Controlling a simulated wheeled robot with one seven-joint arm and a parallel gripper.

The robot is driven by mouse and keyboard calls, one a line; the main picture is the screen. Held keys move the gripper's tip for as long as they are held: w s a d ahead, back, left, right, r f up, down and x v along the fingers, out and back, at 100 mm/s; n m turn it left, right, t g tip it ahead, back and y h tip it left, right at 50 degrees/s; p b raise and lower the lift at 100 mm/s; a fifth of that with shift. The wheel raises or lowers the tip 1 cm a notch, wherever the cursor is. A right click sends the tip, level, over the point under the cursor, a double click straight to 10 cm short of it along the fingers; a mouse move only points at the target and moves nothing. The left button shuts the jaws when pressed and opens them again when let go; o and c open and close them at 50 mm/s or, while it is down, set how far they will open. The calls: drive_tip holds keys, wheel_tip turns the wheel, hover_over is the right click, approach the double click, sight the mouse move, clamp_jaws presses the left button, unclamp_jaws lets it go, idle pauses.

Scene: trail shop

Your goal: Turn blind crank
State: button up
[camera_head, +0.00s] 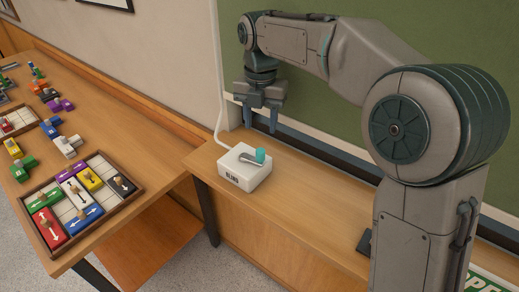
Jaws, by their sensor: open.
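The blind crank (246,157) is a grey lever with a teal knob (260,156) on top of a white box (244,177) marked "BLIND". The box stands on the wooden ledge below the green blind. The knob points to the right. My gripper (260,121) hangs above and behind the box, fingers pointing down. It is open, empty and apart from the crank.
A white cord (219,113) runs from the box up along the wall. A long table (103,108) at left holds a sliding-block tray (126,206) and several small toy vehicles. A dark flat object (365,243) lies on the ledge at right. The ledge beside the box is clear.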

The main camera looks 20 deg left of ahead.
sight(260, 150)
wheel_tip(260, 150, down, 10)
drive_tip(key=shift+r, duration=0.1)
drive_tip(key=shift+c, duration=0.4)
clamp_jaws()
